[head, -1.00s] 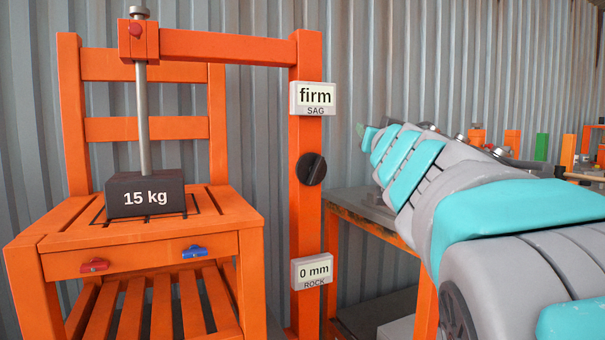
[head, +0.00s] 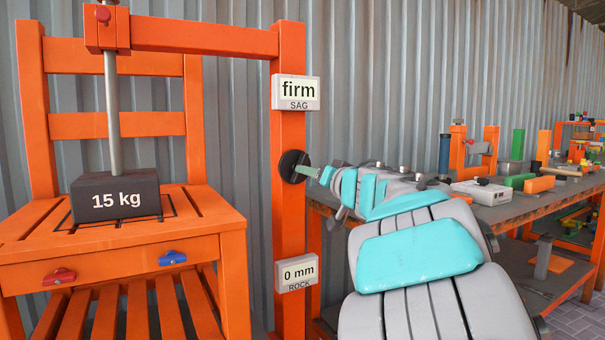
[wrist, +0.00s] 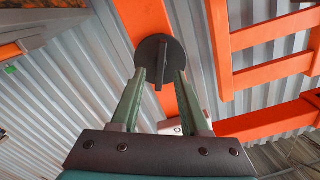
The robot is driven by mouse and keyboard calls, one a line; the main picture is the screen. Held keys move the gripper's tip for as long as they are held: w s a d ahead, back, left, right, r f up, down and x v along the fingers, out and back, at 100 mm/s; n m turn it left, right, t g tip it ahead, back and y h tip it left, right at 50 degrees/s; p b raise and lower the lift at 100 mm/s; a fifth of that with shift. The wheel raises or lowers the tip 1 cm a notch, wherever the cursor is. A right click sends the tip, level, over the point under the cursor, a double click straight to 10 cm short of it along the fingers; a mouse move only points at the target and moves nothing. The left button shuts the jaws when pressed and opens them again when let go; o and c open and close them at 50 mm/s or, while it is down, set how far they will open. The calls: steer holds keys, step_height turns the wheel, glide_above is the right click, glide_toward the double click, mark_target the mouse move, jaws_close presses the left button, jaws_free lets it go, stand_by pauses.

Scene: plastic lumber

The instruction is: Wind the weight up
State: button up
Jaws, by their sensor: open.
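The dark weight (head: 116,196) marked "15 kg" rests on the orange chair's seat (head: 200,205), on a dark marked outline, with a grey rod (head: 112,110) rising from its top to the orange overhead arm. The black round knob (head: 290,160) is on the orange post. It also shows in the wrist view (wrist: 150,50), with a raised bar across its face. My gripper (head: 312,171) is at the knob. In the wrist view its two green fingers (wrist: 159,76) are apart, one on either side of the bar, with gaps showing. Whether the fingertips touch the disc I cannot tell.
A sign reading "firm SAG" (head: 296,92) is above the knob and one reading "0 mm ROCK" (head: 297,273) below it. Red (head: 59,277) and blue (head: 172,258) handles are on the chair's front. A cluttered workbench (head: 535,205) stands to the right.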

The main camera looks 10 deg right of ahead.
steer(key=x, duration=0.4)
jaws_close()
stand_by(0.4)
